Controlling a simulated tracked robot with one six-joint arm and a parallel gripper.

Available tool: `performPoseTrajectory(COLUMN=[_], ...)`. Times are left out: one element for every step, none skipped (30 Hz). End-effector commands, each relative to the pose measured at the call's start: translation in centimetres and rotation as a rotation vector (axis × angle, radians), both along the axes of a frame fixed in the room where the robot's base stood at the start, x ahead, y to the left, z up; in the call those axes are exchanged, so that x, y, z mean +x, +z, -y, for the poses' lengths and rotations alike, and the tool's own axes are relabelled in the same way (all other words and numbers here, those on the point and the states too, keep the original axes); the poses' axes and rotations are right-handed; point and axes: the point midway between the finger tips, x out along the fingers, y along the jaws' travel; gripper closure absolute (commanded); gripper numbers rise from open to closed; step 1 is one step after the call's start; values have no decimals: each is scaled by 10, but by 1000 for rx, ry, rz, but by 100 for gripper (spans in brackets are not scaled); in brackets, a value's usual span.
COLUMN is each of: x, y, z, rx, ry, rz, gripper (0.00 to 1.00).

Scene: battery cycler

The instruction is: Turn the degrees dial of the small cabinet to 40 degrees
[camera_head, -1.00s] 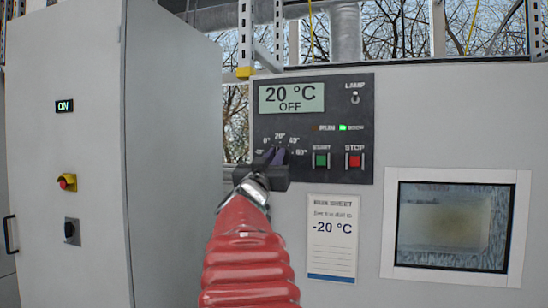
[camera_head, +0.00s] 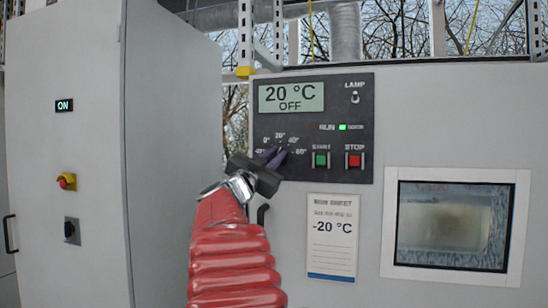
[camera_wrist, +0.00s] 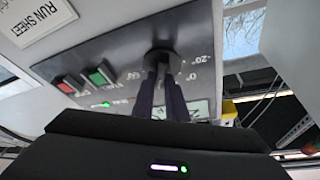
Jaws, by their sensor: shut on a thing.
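The dial (camera_wrist: 161,57) is a dark knob on the black control panel (camera_head: 348,100) of the small cabinet. Degree marks ring it; 0°, 20°, 40° and 60° show in the head view. My gripper (camera_head: 272,160) covers most of the dial there, so its pointer is hidden. In the wrist view, the two dark fingers of my gripper (camera_wrist: 161,92) are closed around the knob. My gripper is tilted, reaching up from the lower left. The display (camera_head: 291,98) reads 20 °C and OFF.
A green START button (camera_head: 321,160) and a red STOP button (camera_head: 354,160) sit close right of the dial. A run sheet (camera_head: 332,237) below says -20 °C. A window (camera_head: 453,226) is at right. A tall grey cabinet (camera_head: 175,150) stands at left.

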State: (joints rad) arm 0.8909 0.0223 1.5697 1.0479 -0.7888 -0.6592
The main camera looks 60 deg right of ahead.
Motion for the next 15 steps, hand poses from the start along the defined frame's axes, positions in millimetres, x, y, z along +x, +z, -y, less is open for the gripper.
performPoseTrajectory(x=[-1, -1, -1, -1, -1, -1, -1, -1, -1, -2, -2, -2, -2, -2, -3], y=[2, 2, 2, 2, 2, 2, 2, 1, 2, 2, 2, 2, 2, 2, 2], z=[0, 0, 0, 0, 0, 0, 0, 0, 0, 0, 0, 0, 0, 0, 0], rx=[2, 5, 9, 12, 15, 18, 20, 22, 24, 26, 26, 28, 29, 29, 30], ry=[-2, -2, -2, -2, -2, -2, -2, -2, -1, -2, -2, -3, -3, -3, -3], rz=[35, 55, 81, 99, 117, 136, 149, 163, 178, 187, 195, 204, 209, 213, 217], gripper=[100, 100, 100, 100, 100, 100, 100, 100, 100, 100, 100, 100, 100, 100, 100])
